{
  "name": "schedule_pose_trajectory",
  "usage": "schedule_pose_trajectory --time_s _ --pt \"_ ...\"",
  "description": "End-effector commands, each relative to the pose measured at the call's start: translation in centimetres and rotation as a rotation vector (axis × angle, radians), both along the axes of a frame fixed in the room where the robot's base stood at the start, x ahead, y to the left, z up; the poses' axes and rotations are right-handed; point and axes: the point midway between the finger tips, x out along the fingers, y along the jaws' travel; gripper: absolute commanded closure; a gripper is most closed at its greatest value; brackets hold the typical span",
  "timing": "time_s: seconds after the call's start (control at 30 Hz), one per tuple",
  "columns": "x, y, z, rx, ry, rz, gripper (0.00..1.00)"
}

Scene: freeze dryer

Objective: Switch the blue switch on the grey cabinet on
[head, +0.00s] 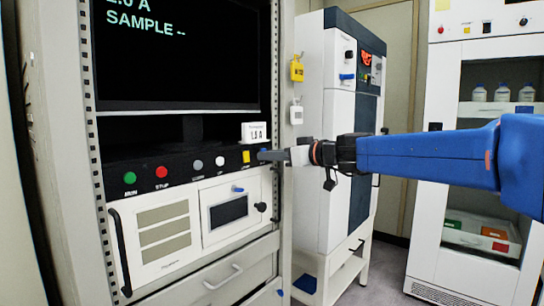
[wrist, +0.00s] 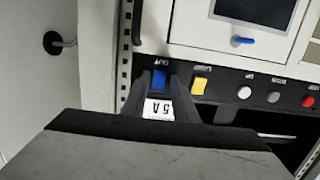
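The blue switch (wrist: 159,79) sits at the end of a black panel strip, beside a yellow switch (wrist: 199,86). The wrist view shows this panel upside down. My gripper (wrist: 160,90) has its two dark fingers apart, one on each side of the blue switch; I cannot tell whether they touch it. In the head view my gripper (head: 272,156) reaches in from the right to the right end of the panel on the grey cabinet (head: 58,110). Its tips largely hide the blue switch there. I cannot tell the switch's position.
Green (head: 130,178), red (head: 162,172), grey and white buttons line the panel. A dark screen (head: 180,60) is above, drawers below. A white and dark-blue unit (head: 325,130) stands close right, behind my arm.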

Motion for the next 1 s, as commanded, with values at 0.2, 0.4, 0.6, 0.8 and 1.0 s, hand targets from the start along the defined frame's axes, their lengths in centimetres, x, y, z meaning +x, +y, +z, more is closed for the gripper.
schedule_pose_trajectory --time_s 0.2,0.4,0.6,0.8,1.0 --pt "0.0 0.0 0.0 0.0 0.0 -0.001 0.66" --pt "-0.2 -0.4 0.1 0.0 0.0 -0.002 0.66" --pt "-1.8 -2.6 0.5 0.001 -0.002 -0.004 0.66" --pt "-4.2 -5.8 1.0 0.0 -0.002 -0.006 0.66" --pt "-6.6 -8.8 1.5 0.0 -0.002 -0.005 0.66"
